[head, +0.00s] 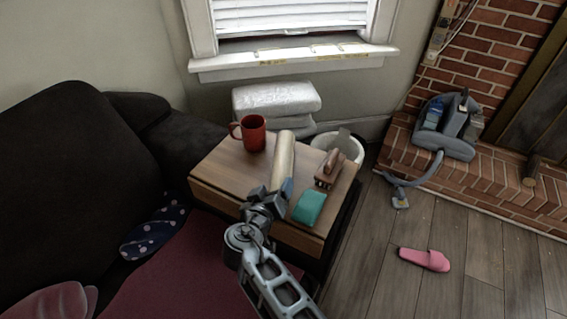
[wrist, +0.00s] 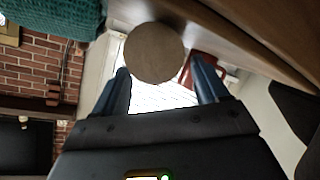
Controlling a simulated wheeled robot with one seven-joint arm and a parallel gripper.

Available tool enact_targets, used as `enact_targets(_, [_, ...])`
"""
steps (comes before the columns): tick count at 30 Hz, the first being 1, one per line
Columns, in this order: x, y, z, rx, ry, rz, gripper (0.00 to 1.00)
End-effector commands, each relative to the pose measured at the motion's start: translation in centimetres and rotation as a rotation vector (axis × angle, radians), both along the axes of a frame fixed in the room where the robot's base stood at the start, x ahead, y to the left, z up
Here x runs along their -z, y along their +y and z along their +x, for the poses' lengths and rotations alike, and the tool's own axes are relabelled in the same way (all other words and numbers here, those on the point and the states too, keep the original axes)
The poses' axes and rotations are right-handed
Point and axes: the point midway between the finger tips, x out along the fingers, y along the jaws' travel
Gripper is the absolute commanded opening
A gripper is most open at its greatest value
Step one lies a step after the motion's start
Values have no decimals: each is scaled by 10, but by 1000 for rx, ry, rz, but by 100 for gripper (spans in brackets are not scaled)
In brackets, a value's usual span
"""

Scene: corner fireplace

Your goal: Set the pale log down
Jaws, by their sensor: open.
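The pale log (head: 283,160) lies lengthwise over the small wooden side table (head: 215,165), its near end toward me. In the wrist view its round end face (wrist: 154,52) shows just beyond and between the fingertips. My gripper (head: 272,192) is at the log's near end, above the table's front part. In the wrist view its two dark fingers (wrist: 160,68) are spread apart. I cannot tell whether either finger touches the log, nor whether the log's underside rests fully on the tabletop.
A red mug (head: 253,133) stands left of the log. A brown brush-like object (head: 329,170) and a teal cloth or sponge (head: 309,208) lie to its right. A white bin (head: 350,147) is behind the table. A dark sofa (head: 70,170) borders the left. A pink slipper (head: 424,259) lies on open floor.

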Motion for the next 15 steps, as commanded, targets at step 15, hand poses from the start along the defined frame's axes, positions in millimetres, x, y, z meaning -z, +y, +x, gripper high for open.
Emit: enact_targets(15, [9, -9, 23, -1, 2, 1, 70])
